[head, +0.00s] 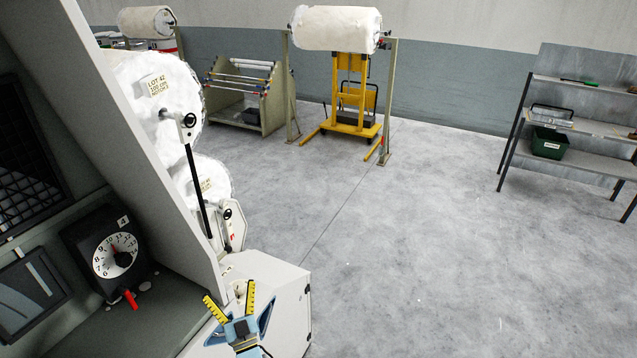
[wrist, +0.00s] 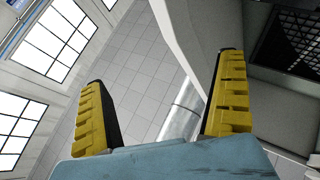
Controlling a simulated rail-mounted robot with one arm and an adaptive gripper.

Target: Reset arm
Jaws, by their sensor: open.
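My gripper (head: 231,305) is at the bottom of the head view, in front of the pale base of the carding machine. Its two yellow-and-black fingers are spread apart with nothing between them. In the wrist view my gripper (wrist: 165,105) is also open and empty, with yellow ridged fingers on both sides. Windows and a tiled surface show beyond the fingers there. The arm links behind the gripper are mostly out of view.
The pale carding machine (head: 150,130) fills the left, with a dial (head: 115,255), a red lever (head: 130,299) and white rolls (head: 160,100). A yellow lift trolley (head: 352,110) and a shelf rack (head: 575,125) with a green bin (head: 549,142) stand farther back. The middle floor is clear.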

